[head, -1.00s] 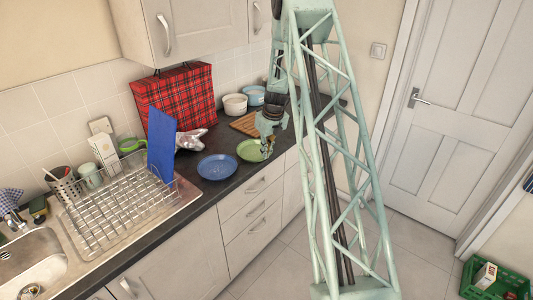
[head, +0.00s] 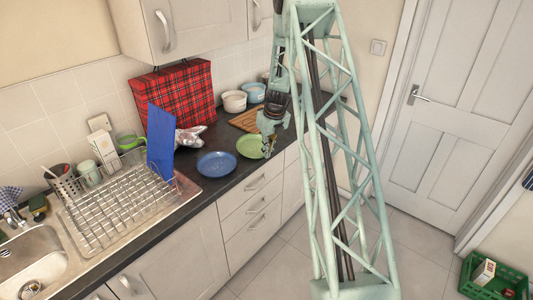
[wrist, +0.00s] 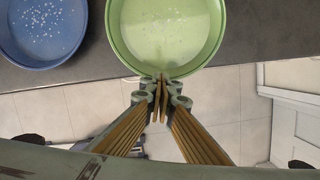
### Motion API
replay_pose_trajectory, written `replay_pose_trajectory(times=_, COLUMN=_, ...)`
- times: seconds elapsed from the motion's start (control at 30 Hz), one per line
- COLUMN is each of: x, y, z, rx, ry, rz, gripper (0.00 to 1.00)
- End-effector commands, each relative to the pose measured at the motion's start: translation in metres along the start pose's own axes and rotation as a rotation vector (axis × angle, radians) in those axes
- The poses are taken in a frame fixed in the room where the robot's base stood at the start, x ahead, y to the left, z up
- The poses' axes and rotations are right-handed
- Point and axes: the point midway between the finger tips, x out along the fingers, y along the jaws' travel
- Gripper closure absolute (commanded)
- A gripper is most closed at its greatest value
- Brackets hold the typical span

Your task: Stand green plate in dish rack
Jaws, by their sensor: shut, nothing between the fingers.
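The green plate (head: 250,146) lies flat on the dark counter near its front edge, and it fills the top middle of the wrist view (wrist: 167,30). My gripper (head: 268,152) is at the plate's front right edge in the head view. In the wrist view my gripper (wrist: 161,88) has its fingertips together just at the plate's near rim, with nothing between them. I cannot tell whether they touch the rim. The wire dish rack (head: 122,203) stands on the drainer at the left, with a blue board (head: 160,140) upright at its right end.
A blue plate (head: 217,164) lies just left of the green one, also in the wrist view (wrist: 42,28). Behind are a foil-like bag (head: 190,137), a red tartan bag (head: 176,103), a wooden board (head: 246,119) and bowls (head: 234,101). The rack's wire middle looks empty.

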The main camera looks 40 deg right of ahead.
Motion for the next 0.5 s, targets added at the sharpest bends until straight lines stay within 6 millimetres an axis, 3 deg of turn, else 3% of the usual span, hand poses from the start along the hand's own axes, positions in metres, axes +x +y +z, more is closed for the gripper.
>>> replay_pose_trajectory(times=0.5, x=-0.013, y=0.0, z=0.003, rx=0.001, ry=0.001, rz=0.0, gripper=1.0)
